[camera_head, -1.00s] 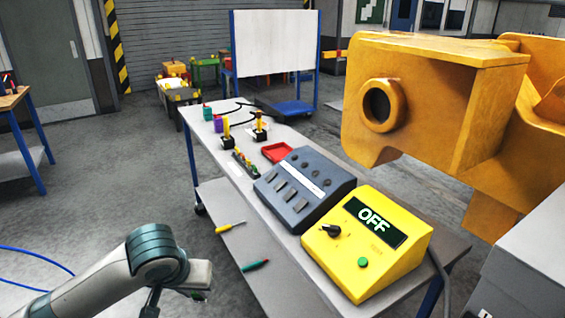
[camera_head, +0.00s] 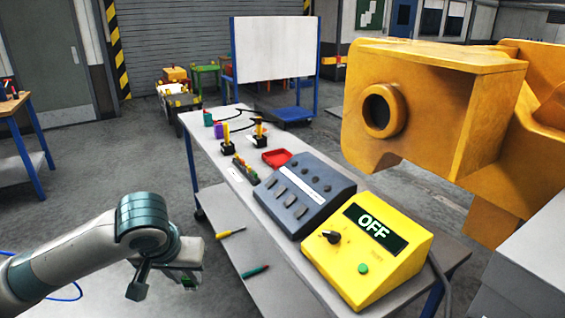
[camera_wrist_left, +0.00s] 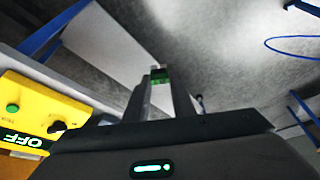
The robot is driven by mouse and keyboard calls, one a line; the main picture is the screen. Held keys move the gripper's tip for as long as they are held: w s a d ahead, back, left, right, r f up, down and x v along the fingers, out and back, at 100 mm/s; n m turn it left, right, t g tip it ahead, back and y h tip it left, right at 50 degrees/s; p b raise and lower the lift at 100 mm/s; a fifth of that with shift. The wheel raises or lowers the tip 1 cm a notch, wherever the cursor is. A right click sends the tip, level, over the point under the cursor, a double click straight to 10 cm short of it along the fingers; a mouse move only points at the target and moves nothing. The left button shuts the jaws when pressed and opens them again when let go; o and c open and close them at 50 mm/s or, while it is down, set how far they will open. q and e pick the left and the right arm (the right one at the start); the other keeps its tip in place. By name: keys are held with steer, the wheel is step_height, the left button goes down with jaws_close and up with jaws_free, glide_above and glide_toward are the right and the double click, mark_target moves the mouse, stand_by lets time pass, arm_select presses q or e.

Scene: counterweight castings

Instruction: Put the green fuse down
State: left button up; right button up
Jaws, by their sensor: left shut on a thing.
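The green fuse (camera_wrist_left: 160,76) is between the fingertips of my left gripper (camera_wrist_left: 161,84) in the left wrist view. The gripper is shut on it. In the head view the left gripper (camera_head: 188,282) is at the lower left, beside the table's near left side and apart from it. Only a small green bit of the fuse shows there, under the gripper. My right gripper is not in view.
The table (camera_head: 203,155) bears a yellow box reading OFF (camera_head: 335,268), a grey switch console (camera_head: 300,195), a red tray (camera_head: 277,157) and several small parts. Its lower shelf (camera_head: 262,292) holds two screwdrivers. A large yellow casting (camera_head: 430,100) stands at right.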

arm_select(q)
steer(key=shift+f, duration=0.1)
stand_by(0.3)
steer(key=s+f, duration=0.3)
steer(key=f, duration=1)
steer(key=shift+s+f, duration=0.35)
